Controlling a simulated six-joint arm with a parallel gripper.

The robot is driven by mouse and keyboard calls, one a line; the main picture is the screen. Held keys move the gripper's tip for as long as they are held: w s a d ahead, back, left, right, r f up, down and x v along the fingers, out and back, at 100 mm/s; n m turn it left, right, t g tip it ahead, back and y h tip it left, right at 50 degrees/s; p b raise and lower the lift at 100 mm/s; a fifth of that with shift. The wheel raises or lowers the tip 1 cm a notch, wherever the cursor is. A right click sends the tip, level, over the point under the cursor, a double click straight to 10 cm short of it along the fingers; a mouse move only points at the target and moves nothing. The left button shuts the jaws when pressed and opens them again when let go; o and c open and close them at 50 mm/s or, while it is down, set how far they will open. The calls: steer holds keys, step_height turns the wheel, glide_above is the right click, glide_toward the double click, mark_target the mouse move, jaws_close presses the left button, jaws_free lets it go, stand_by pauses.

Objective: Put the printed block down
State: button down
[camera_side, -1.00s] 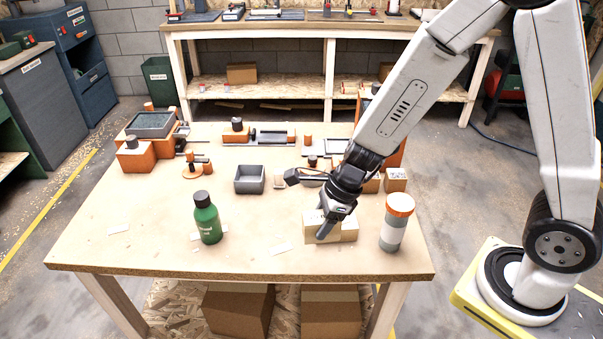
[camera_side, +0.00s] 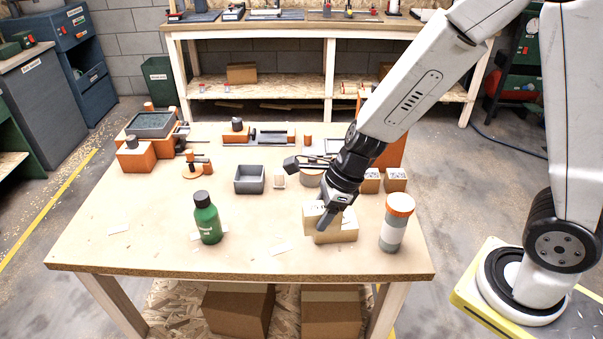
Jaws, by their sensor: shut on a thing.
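The printed block (camera_side: 310,216) is light wood-coloured, with small dark marks on its upper part. It is in my gripper (camera_side: 323,220), which is shut on it and points down over the front right of the table. A second pale block (camera_side: 346,233) stands on the table directly below and to the right of the held one. The two overlap in this view, so I cannot tell whether they touch. The dark fingers hide part of the printed block.
A green bottle (camera_side: 207,220) stands to the left, and an orange-capped container (camera_side: 396,222) stands close on the right. Small wooden blocks (camera_side: 395,180) and a grey open box (camera_side: 249,179) are farther back. The table (camera_side: 130,205) is clear at the left front.

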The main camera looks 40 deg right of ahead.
steer(key=shift+r, duration=0.9)
steer(key=d+m, duration=0.2)
steer(key=d, duration=2.6)
step_height(320, 180, down, 7)
steer(key=shift+s+d+t, duration=0.15)
steer(key=shift+d+t, duration=0.1)
steer(key=shift+t, duration=0.05)
steer(key=shift+f, duration=0.15)
steer(key=shift+f, duration=2.85)
steer(key=shift+f, duration=0.1)
steer(key=shift+f, duration=1.95)
